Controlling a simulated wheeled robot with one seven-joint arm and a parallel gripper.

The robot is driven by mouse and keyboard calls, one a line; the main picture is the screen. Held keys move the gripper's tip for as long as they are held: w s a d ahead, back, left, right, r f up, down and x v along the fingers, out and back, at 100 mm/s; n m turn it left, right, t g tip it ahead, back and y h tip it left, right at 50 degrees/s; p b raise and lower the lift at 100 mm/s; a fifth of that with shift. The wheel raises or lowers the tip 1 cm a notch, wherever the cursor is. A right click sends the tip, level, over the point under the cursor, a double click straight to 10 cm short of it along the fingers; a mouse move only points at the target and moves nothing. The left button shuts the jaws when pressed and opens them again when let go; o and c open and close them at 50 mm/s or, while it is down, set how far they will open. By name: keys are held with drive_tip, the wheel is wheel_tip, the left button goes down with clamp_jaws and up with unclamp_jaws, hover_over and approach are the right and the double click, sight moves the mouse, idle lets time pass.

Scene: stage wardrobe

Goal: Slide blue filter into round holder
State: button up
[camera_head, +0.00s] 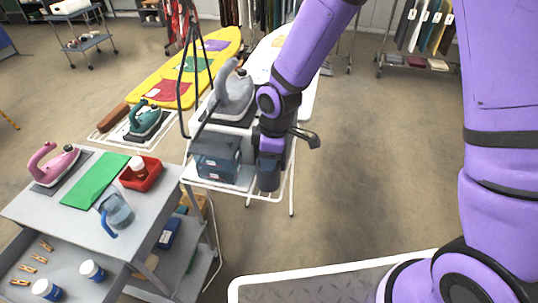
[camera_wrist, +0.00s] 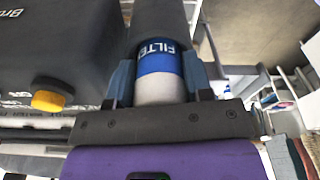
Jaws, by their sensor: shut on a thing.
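The filter (camera_wrist: 157,62) is a white cylinder with a blue band lettered "FILTE…" in the wrist view. My gripper (camera_wrist: 158,80) is shut on it, one finger on each side. A dark grey round holder (camera_wrist: 160,18) is straight ahead of the filter, in line with it. The filter's far end meets the holder's mouth and seems partly inside; I cannot tell how deep. In the head view my gripper (camera_head: 269,170) is beside the grey-blue steam station (camera_head: 217,160), and the filter there is hidden by my arm.
A dark housing with a yellow knob (camera_wrist: 48,101) is close left of my gripper in the wrist view. A grey iron (camera_head: 234,92) stands above the station. The floor at right is clear.

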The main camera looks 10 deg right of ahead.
drive_tip(key=o, duration=1)
drive_tip(key=shift+s+d+f, duration=0.1)
drive_tip(key=shift+s+f, duration=0.15)
drive_tip(key=shift+f, duration=0.15)
drive_tip(key=shift+w+r, duration=0.15)
drive_tip(key=shift+r, duration=0.45)
drive_tip(key=r, duration=0.7)
drive_tip(key=d+r, duration=0.1)
drive_tip(key=r, duration=0.2)
drive_tip(key=shift+w+d+r, duration=0.1)
drive_tip(key=shift+r, duration=0.1)
drive_tip(key=s+d+r+m+t+h, duration=0.1)
drive_tip(key=s+d+r+m, duration=0.25)
drive_tip(key=d+r, duration=0.35)
drive_tip(key=s+d+r+m+t, duration=0.2)
drive_tip(key=d+r+m, duration=0.2)
drive_tip(key=d+r, duration=0.25)
drive_tip(key=s+d+r+m+t, duration=0.1)
drive_tip(key=s+d+r+m, duration=0.2)
drive_tip(key=s+d+m, duration=0.1)
drive_tip(key=s+d+r+m, duration=0.4)
drive_tip(key=s+d, duration=0.1)
drive_tip(key=s, duration=0.4)
drive_tip(key=shift+d+m+t, duration=0.35)
drive_tip(key=shift+t, duration=0.05)
